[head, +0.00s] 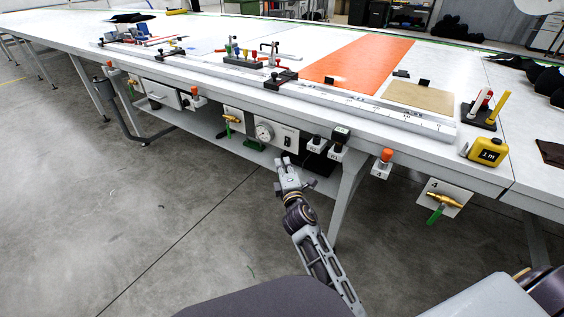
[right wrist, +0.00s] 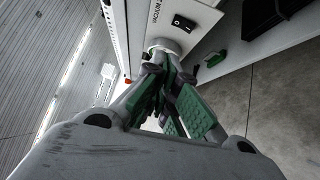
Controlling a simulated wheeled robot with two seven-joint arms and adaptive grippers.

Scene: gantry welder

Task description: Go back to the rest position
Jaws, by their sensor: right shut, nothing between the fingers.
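My right gripper (head: 286,162) is in front of the table's front edge, low, below the tabletop and close to the panel with the round gauge (head: 264,131). Its fingers are shut and hold nothing. In the right wrist view, the closed grey and green fingers (right wrist: 163,62) point toward a white panel (right wrist: 205,18) with a black switch (right wrist: 183,22). I cannot tell whether the fingertips touch the panel. My left gripper is not in view.
The long white table (head: 463,70) carries a ruler rail, an orange sheet (head: 358,64), a brown sheet (head: 418,96) and a yellow tape measure (head: 484,152). Valves and knobs, including a brass valve (head: 445,199), stick out below its front edge. The grey floor (head: 90,215) at left is clear.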

